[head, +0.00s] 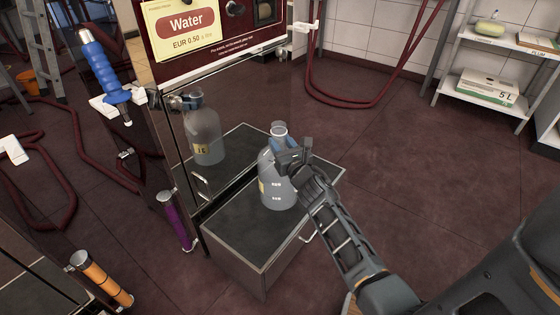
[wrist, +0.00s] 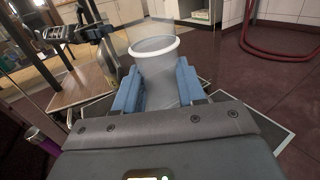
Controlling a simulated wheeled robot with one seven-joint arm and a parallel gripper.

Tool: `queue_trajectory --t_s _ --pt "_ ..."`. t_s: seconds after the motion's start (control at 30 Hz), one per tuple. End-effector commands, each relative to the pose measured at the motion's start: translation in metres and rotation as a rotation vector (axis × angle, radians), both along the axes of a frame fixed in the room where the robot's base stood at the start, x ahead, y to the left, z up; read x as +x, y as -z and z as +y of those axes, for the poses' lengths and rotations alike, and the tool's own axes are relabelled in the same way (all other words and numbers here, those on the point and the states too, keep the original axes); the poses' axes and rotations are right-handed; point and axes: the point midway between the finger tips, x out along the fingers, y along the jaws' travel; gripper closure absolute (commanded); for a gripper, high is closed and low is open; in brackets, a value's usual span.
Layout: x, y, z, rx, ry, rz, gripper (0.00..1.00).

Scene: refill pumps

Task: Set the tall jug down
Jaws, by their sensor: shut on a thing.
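A tall clear jug (head: 277,188) with a yellow label stands upright over the dark-topped low platform (head: 234,222) in front of the water machine. My gripper (head: 283,147) is shut on its neck from the right. In the wrist view the blue pads of my gripper (wrist: 157,78) press both sides of the neck of the jug (wrist: 154,50); its round mouth is open. The jug's base is over the platform top in the head view, but I cannot tell whether it touches. The lower body is hidden in the wrist view.
The shiny panel of the water machine (head: 212,40) reflects the jug and gripper. A blue-handled nozzle (head: 105,70) hangs at left, with purple (head: 177,220) and orange (head: 100,278) ones lower. Red hoses lie on the floor. A shelf (head: 486,100) stands at upper right. The floor at right is clear.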

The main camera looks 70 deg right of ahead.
Motion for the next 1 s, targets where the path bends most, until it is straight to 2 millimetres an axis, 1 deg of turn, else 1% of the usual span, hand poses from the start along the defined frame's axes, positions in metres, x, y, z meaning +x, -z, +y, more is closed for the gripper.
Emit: queue_trajectory --t_s 0.03,0.17,0.3,0.4,0.5,0.77,0.9,0.93,1.0 --pt "0.004 0.003 -0.001 -0.001 0.0 -0.001 1.0" --pt "0.006 0.011 -0.002 0.0 0.0 0.001 1.0" --pt "0.005 0.031 -0.002 0.0 0.001 0.0 1.0" --pt "0.005 0.041 -0.002 0.0 0.001 0.0 1.0" --pt "0.005 0.044 -0.002 0.0 0.0 0.0 1.0" --pt "0.006 0.043 -0.002 -0.001 0.0 0.001 1.0" --pt "0.006 0.047 -0.002 -0.002 -0.001 0.001 1.0" --pt "0.005 0.047 -0.002 -0.001 0.0 0.001 0.59" --pt "0.005 0.046 -0.002 -0.001 0.0 0.001 0.53"
